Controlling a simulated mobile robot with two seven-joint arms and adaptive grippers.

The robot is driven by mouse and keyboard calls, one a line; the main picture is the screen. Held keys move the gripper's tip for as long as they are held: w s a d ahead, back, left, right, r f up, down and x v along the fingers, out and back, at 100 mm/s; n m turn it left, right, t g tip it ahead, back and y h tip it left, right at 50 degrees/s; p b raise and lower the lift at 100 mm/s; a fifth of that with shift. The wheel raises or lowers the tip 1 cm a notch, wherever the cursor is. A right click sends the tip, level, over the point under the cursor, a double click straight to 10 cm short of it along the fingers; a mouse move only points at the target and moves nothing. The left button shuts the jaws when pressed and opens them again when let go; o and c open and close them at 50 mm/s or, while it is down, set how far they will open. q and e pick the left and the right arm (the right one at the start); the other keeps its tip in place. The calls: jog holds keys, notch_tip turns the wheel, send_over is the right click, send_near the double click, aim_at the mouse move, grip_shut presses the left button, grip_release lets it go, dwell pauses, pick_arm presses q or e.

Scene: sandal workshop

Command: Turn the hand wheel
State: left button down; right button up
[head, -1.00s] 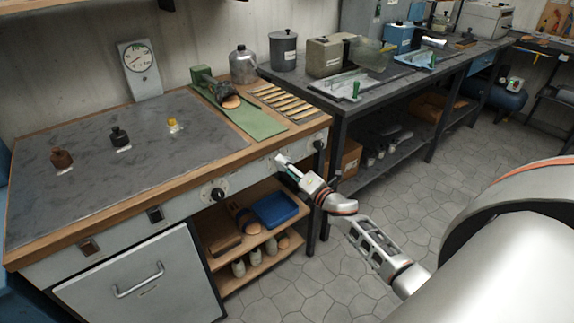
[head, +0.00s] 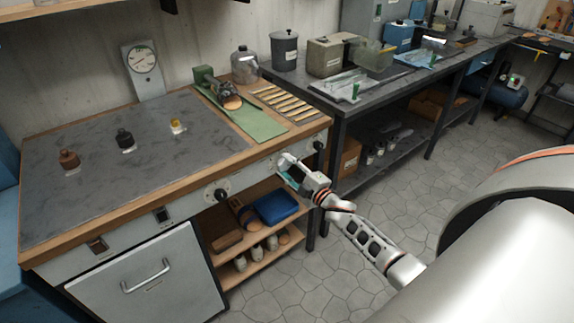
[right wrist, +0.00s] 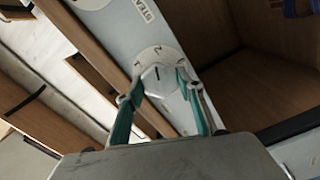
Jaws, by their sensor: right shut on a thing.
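My right gripper (head: 285,168) is at the bench's front panel, between two black round knobs, the left one (head: 221,194) and the right one (head: 319,146). In the right wrist view its teal-lined fingers (right wrist: 160,98) are shut on a pale faceted knob (right wrist: 157,80) with a dark pointer line. The knob sits on a round white scale plate (right wrist: 158,53) with numbers. Its plate and body are mostly hidden by the gripper in the head view. I cannot tell whether this knob or a black one is the hand wheel. My left gripper is out of view.
Below the panel, open shelves hold a blue tray (head: 277,207) and bottles. A dark bench (head: 400,80) stands at the right. The floor in front is clear.

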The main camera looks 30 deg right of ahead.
jog(key=shift+d+r+m, duration=0.1)
jog(key=shift+m, duration=0.5)
jog(key=o, duration=1.1)
jog(key=shift+s+f, duration=0.2)
jog(key=shift+s, duration=0.35)
jog(key=s, duration=1.1)
jog(key=shift+d+r, duration=0.15)
jog(key=shift+d, duration=0.3)
jog(key=shift+w, duration=0.1)
